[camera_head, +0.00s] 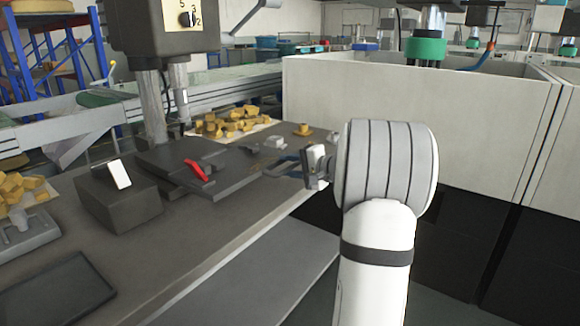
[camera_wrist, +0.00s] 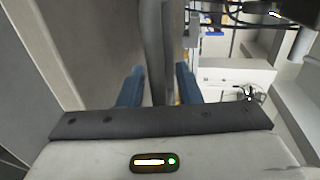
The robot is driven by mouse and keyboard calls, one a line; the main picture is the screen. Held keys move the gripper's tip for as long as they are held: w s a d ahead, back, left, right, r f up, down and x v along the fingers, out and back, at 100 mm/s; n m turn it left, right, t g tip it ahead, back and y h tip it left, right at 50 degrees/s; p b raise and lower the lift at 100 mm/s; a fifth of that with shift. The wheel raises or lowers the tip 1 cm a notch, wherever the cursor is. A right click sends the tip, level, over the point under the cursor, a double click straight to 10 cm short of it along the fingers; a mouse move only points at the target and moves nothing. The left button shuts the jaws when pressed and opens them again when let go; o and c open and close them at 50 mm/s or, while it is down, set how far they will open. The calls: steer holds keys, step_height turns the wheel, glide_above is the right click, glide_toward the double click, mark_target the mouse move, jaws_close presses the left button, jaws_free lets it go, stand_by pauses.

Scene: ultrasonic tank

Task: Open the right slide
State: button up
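My gripper (camera_head: 272,168) is at the right edge of the grey bench in the head view, its fingers pointing left toward a dark fixture (camera_head: 175,160) with a red lever (camera_head: 197,170). In the wrist view the two blue fingers of my gripper (camera_wrist: 160,68) stand apart. A grey bar (camera_wrist: 153,40) runs down the picture in the space between them. I cannot tell whether it lies within their grasp or farther off; no grip on it shows. No part can be clearly made out as the right slide.
The grey bench (camera_head: 245,222) carries a dark block with a white face (camera_head: 119,174) and yellow parts (camera_head: 235,122) on a sheet. A press column (camera_head: 153,105) rises behind the fixture. The bench front is mostly clear.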

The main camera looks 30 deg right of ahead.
steer(key=shift+s+d, duration=0.1)
steer(key=p+v, duration=0.1)
steer(key=v, duration=0.6)
steer(key=shift+s, duration=0.3)
steer(key=shift+d, duration=0.1)
